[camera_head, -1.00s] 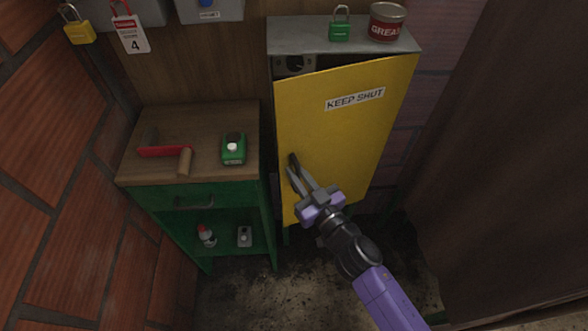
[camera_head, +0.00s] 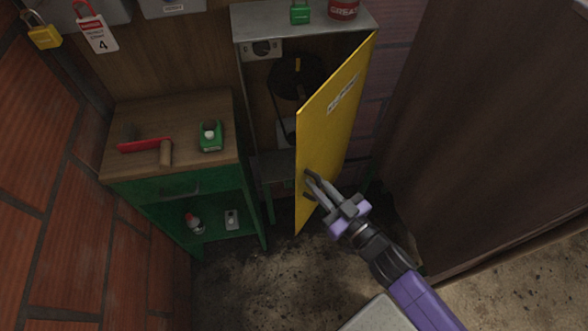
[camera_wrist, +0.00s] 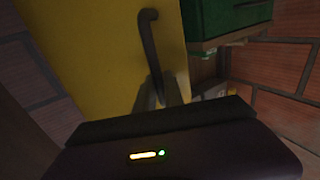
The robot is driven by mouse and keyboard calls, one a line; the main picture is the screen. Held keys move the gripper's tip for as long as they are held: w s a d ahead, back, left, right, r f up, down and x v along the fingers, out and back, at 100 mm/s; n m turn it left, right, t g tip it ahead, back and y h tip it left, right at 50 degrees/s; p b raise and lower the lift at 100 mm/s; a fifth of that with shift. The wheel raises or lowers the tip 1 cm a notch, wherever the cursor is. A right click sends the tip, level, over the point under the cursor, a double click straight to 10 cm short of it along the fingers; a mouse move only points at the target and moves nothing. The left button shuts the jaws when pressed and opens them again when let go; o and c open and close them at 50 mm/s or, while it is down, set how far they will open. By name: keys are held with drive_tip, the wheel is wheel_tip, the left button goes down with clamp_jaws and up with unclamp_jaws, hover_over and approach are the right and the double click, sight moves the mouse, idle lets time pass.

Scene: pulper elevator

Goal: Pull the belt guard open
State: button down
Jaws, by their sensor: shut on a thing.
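The yellow belt guard (camera_head: 333,125) is a hinged door on the grey cabinet, labelled KEEP SHUT. It stands well open, swung out from the left with its hinge side at the right. My gripper (camera_head: 310,184) is at the lower free edge of the guard, shut on its dark handle. In the wrist view the dark bar handle (camera_wrist: 150,45) runs down the yellow guard (camera_wrist: 95,50) into the fingers (camera_wrist: 163,95). Inside the cabinet a dark pulley (camera_head: 293,77) with a belt shows, partly hidden by the guard.
A green bench (camera_head: 185,195) with a wooden top stands left of the cabinet, bearing a red-handled tool (camera_head: 145,145) and a green box (camera_head: 210,136). A brown panel (camera_head: 480,130) stands at right.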

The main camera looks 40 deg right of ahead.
drive_tip(key=s+d+n+y, duration=0.2)
drive_tip(key=s+d+y, duration=0.2)
drive_tip(key=s+d, duration=0.6)
drive_tip(key=shift+s+d+n+g, duration=0.15)
drive_tip(key=shift+s+n+g, duration=0.2)
drive_tip(key=shift+s, duration=0.2)
drive_tip(key=c, duration=1.7)
unclamp_jaws()
drive_tip(key=shift+c, duration=0.2)
